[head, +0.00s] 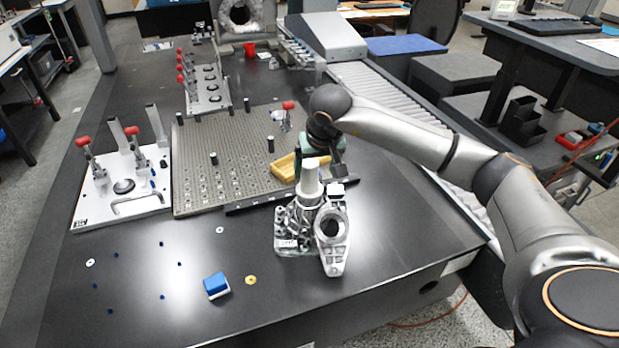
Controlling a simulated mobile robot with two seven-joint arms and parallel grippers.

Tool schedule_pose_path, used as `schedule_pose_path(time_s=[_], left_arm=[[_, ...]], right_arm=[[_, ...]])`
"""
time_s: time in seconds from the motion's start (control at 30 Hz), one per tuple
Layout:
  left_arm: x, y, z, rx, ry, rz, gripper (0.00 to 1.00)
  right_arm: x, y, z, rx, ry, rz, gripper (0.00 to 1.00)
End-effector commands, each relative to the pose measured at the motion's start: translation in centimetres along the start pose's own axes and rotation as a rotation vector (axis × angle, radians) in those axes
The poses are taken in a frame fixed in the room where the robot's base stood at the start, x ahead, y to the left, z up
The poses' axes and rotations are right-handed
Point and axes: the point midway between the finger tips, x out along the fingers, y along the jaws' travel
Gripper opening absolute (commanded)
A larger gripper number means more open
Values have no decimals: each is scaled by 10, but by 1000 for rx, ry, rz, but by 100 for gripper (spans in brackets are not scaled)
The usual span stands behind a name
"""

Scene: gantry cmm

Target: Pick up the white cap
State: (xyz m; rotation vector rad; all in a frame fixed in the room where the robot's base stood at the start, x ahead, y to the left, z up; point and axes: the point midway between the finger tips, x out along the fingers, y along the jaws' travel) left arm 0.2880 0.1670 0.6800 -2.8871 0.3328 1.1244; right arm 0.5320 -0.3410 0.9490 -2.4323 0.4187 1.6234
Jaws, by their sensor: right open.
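A white cylindrical piece (310,182), which looks like the white cap, stands upright at the top of a silver metal casting (302,226) near the table's front middle. My right gripper (318,164) is directly at the upper end of this white piece, pointing down, with its dark fingers apart. It is open. I cannot tell whether the fingers touch the white piece. My left gripper is not in view.
A second casting with a round bore (332,236) stands close beside the first. A yellow tray (290,167) lies just behind, on a perforated fixture plate (228,185). Red-handled clamps stand on a plate (122,207) at left. A blue-and-white block (216,286) lies in front. The table's front right is clear.

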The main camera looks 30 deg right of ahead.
Motion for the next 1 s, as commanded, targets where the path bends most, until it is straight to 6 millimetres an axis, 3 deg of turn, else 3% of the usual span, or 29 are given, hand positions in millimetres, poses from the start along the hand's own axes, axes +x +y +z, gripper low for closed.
schedule_pose_path(time_s=[0.3,0.63,1.0], left_arm=[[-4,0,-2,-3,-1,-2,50],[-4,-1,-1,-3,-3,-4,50],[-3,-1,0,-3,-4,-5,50]], right_arm=[[43,-8,-3,0,-4,0,86],[51,-7,-4,0,-1,-1,86],[50,-7,-4,0,-1,-1,45]])
